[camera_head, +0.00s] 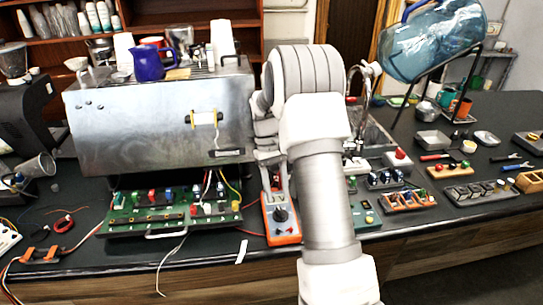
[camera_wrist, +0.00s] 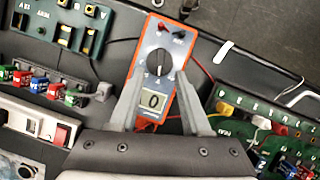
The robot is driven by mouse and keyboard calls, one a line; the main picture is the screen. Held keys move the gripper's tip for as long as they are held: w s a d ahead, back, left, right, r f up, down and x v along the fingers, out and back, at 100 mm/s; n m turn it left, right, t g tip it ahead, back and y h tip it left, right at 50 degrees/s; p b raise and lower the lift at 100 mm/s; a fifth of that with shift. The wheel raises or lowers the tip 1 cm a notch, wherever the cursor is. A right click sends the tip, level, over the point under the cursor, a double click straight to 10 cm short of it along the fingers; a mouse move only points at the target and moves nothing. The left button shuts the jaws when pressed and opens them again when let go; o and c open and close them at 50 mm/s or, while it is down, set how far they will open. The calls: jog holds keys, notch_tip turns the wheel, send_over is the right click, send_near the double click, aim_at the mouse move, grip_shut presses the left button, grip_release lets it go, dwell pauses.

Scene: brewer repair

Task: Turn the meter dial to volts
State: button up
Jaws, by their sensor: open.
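The meter (camera_head: 283,224) is an orange-edged box with a grey face, lying on the dark counter in front of the steel machine. Its round black dial (camera_wrist: 159,58) sits mid-face and also shows in the head view (camera_head: 281,214). The small display (camera_wrist: 153,101) reads 0. Which mark the dial points at is too small to tell. My gripper (camera_wrist: 160,73) is open, with one finger on each side of the meter's face just short of the dial. In the head view my gripper (camera_head: 277,183) is over the far end of the meter. I cannot tell whether the fingers touch it.
A green circuit board (camera_head: 170,213) with several plugs lies left of the meter. A steel brewer (camera_head: 150,125) stands behind. Small boards and switch racks (camera_head: 408,201) lie to the right. A red wire (camera_wrist: 201,80) runs beside the meter. A white strip (camera_head: 241,251) lies near the front edge.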

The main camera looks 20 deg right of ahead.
jog(key=v, duration=1.3)
jog(key=shift+f, duration=0.1)
